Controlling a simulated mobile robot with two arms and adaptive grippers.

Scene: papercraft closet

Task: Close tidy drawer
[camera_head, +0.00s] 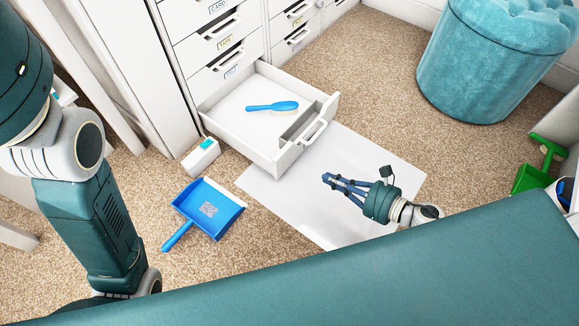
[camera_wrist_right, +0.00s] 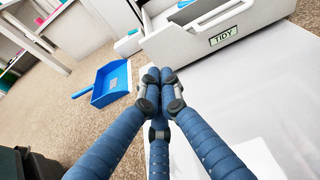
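The tidy drawer (camera_head: 270,155) is pulled out at the bottom of the white cabinet. A blue brush (camera_head: 272,106) lies inside it. In the right wrist view its white front (camera_wrist_right: 232,35) carries a label reading TIDY, with a handle above. My right gripper (camera_head: 328,178) is a little in front of the drawer front and handle (camera_head: 315,132), apart from them. In the right wrist view its fingertips (camera_wrist_right: 160,75) are together with nothing seen between them. My left arm comes in at the left; its gripper is not in view.
A blue dustpan (camera_head: 210,208) lies on the carpet left of the drawer, near a small white box (camera_head: 201,157). A white sheet (camera_head: 345,190) lies under and in front of the drawer. A teal ottoman (camera_head: 490,65) and a green dustpan (camera_head: 538,168) are at the right.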

